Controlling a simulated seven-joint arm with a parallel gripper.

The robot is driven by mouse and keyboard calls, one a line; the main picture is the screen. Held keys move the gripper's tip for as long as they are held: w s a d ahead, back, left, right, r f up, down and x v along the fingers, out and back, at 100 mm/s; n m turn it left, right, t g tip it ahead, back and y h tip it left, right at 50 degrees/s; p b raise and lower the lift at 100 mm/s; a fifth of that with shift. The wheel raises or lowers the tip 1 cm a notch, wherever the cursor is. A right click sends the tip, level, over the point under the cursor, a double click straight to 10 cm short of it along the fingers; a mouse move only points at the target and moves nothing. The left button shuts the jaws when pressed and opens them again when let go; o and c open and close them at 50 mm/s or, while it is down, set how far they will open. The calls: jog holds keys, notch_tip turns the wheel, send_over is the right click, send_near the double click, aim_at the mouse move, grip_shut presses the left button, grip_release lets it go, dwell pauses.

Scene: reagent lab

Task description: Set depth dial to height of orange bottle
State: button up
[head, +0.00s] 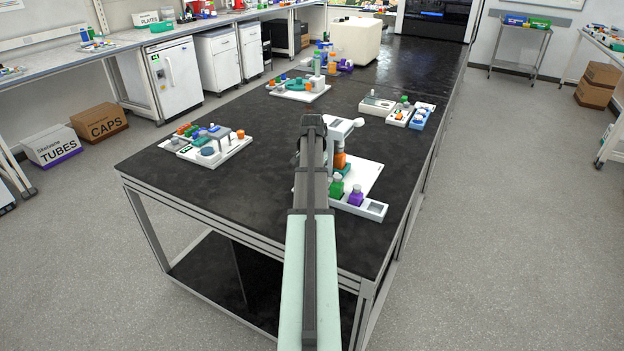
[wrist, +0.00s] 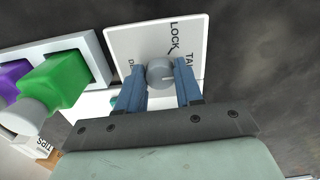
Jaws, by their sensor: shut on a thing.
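A round grey dial knob (wrist: 160,72) sits on a white plate (wrist: 127,42) with black lettering in the wrist view. "LOCK" reads in full; the words beside it are partly hidden. My gripper (wrist: 161,90) has its blue fingers on either side of the knob and is shut on it. Which word the knob points to is hard to tell. In the head view an orange bottle (head: 340,161) stands at the white stand (head: 342,128), partly behind my arm. The dial and my fingertips are hidden there by my arm.
A green bottle (head: 336,188) and a purple bottle (head: 356,197) sit in a white rack (head: 374,210) close to my arm. They also show at the left of the wrist view. Other trays stand left and farther back. The black tabletop (head: 230,200) is clear at front left.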

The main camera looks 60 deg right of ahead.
dwell(0.3)
jog(key=o, duration=1)
jog(key=shift+o, duration=0.2)
jog(key=shift+r, duration=0.1)
notch_tip(320, 180, up, 14)
jog(key=shift+f, duration=0.2)
dwell(0.4)
